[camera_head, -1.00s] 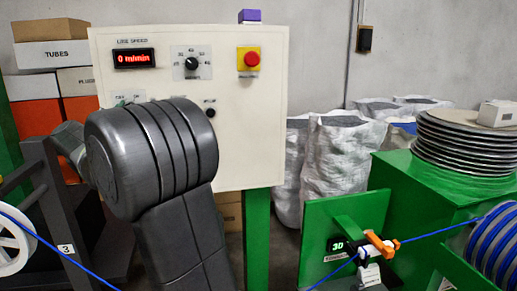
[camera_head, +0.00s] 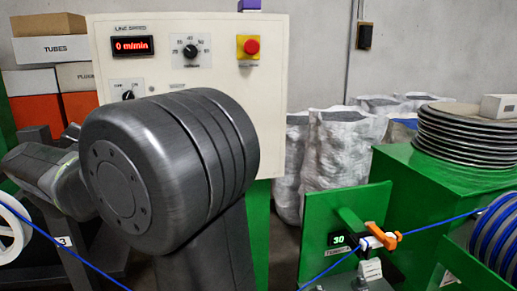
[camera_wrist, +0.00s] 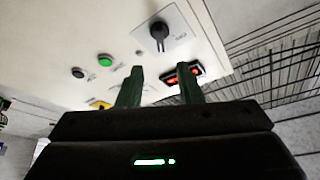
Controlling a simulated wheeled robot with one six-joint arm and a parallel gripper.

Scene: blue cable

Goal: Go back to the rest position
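My gripper (camera_wrist: 160,76) shows in the wrist view with its two dark green fingers apart and nothing between them. The cream control panel (camera_wrist: 60,45) lies beyond the fingertips. A black knob (camera_wrist: 158,33), a green button (camera_wrist: 105,60) and a red-lit display (camera_wrist: 172,79) are on it; the right finger partly covers the display. In the head view, my dark arm covers the panel's lower part, and I cannot make out the gripper there. The panel display (camera_head: 133,46) reads 0 m/min.
A red stop button (camera_head: 252,46) sits at the panel's upper right. A blue cable (camera_head: 452,226) runs from the spool (camera_head: 495,240) through an orange-levered fixture (camera_head: 378,238) at right. Boxes (camera_head: 50,48) stand at left, white sacks (camera_head: 340,150) behind. A white wheel (camera_head: 12,235) is at lower left.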

